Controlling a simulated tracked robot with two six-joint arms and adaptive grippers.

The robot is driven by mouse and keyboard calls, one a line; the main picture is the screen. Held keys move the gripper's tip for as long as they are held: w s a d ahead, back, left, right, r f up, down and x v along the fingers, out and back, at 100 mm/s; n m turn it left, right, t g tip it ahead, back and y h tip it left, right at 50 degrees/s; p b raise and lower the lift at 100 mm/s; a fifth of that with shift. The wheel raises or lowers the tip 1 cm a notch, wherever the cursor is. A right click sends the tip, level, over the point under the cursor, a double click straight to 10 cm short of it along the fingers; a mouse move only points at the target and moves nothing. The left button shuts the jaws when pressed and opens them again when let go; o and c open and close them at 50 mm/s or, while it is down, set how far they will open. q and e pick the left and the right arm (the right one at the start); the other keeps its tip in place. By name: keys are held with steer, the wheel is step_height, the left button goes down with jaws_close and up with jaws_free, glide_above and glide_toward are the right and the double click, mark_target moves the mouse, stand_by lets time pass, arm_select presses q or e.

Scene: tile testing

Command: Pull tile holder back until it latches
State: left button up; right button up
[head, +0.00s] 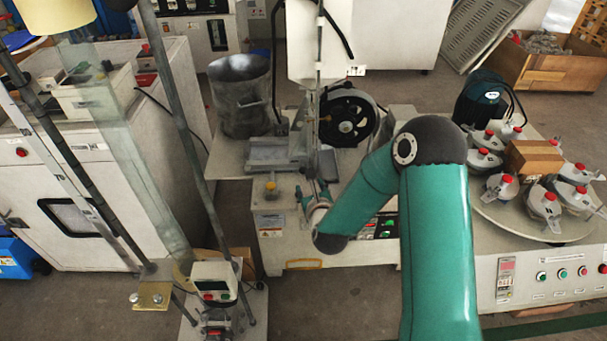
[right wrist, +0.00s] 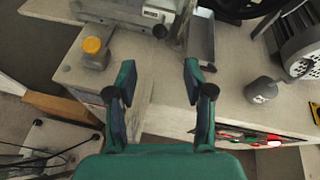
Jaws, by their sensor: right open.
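The metal slide on the middle bench machine (head: 275,153) looks like the tile holder; I cannot tell whether it is latched. In the right wrist view, a grey metal channel (right wrist: 202,40) lies just beyond the fingers, and I cannot tell which part of the holder it is. My right gripper (head: 308,192) hangs over the front of the machine, partly hidden by its own wrist. In the right wrist view the right gripper (right wrist: 158,75) is open and empty, its two fingers apart above the bench top. My left gripper is not in view.
A yellow knob (head: 270,186) stands on the bench corner, left of the right gripper. A black wheel (head: 347,117) stands behind. A metal bucket (head: 240,95) is at the back left. A turntable with several red-topped pots (head: 535,225) is at the right.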

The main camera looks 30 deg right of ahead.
mark_target(303, 172)
steer(key=b+x, duration=0.1)
steer(key=x, duration=1.1)
steer(key=shift+w+f, duration=0.15)
jaws_close()
